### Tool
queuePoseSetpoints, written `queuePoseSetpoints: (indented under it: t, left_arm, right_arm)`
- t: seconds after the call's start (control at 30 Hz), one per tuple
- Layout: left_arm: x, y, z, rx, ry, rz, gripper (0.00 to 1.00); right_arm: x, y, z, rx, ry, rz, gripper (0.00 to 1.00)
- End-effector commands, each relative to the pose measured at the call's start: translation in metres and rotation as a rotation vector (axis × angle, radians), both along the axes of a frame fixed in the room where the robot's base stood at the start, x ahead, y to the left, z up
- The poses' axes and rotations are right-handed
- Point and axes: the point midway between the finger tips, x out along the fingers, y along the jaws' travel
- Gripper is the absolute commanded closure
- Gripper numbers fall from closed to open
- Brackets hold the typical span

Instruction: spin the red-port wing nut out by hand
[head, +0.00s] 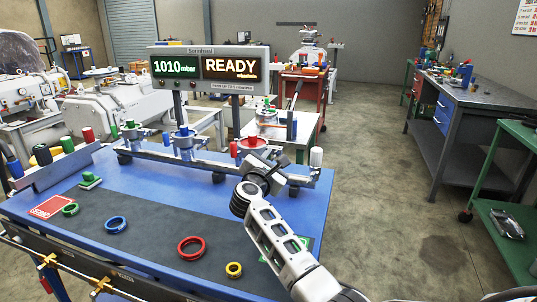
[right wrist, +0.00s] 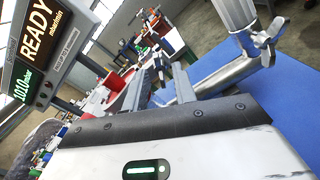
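The red port (head: 251,143) stands on the grey manifold (head: 215,158) along the back of the blue table, with a red top. My right gripper (head: 262,165) is right in front of its base and covers that part, so I cannot make out the red-port wing nut in the head view. In the right wrist view my right gripper (right wrist: 164,78) has its two fingers apart with nothing visibly held between them. A metal wing nut (right wrist: 267,41) shows there beside a grey pipe, to the right of the fingers; I cannot tell which port it belongs to. My left gripper is not in view.
A blue port (head: 184,140) and a green port (head: 131,130) stand farther left on the manifold. A pale-topped post (head: 316,157) is at its right end. A display (head: 210,70) reads 1010 mbar, READY. Red (head: 191,248), yellow (head: 234,270) and blue (head: 116,223) rings lie in front.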

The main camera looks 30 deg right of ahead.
Motion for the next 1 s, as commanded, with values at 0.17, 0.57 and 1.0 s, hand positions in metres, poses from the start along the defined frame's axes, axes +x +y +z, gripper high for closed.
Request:
queuePoseSetpoints:
  t: [0.17,0.57,1.0]
  left_arm:
    - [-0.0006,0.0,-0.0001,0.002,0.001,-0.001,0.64]
    - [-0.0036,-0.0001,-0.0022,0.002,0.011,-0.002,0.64]
    - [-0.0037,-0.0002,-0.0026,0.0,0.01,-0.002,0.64]
  right_arm:
    - [0.0012,-0.0072,0.0001,-0.001,0.0,-0.003,0.73]
    - [0.0012,-0.007,0.0,0.0,0.0,-0.002,1.0]
    - [0.001,-0.0063,-0.0012,-0.057,0.072,-0.002,1.0]
